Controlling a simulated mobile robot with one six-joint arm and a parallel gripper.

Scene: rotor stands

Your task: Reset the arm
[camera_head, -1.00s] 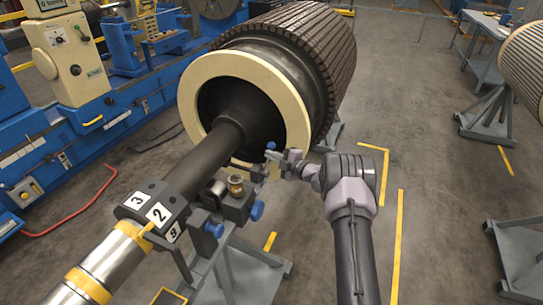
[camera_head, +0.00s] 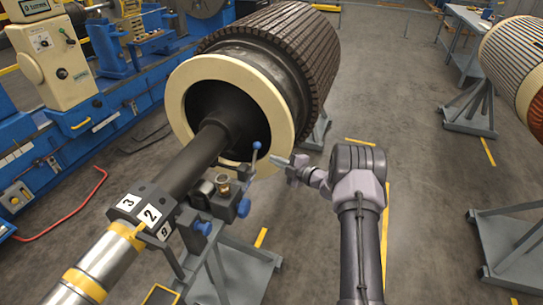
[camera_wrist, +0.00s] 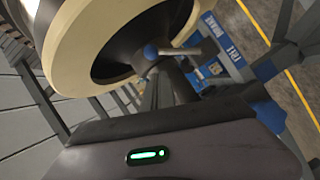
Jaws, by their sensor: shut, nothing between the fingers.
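My gripper (camera_head: 281,161) is shut and empty in the head view. It is at the end of my arm, in front of the lower right edge of the rotor's cream ring (camera_head: 281,128). A lever with a blue knob (camera_head: 256,145) stands upright on the stand, just left of my fingertips, with a small gap between. In the wrist view the lever's blue knob (camera_wrist: 150,51) shows near the middle, in front of the rotor.
The rotor's dark shaft (camera_head: 190,160) runs to the lower left through a numbered block (camera_head: 140,207). The grey stand (camera_head: 245,275) with blue knobs is below. A blue lathe (camera_head: 110,105) is at left. A second rotor (camera_head: 505,60) is at right.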

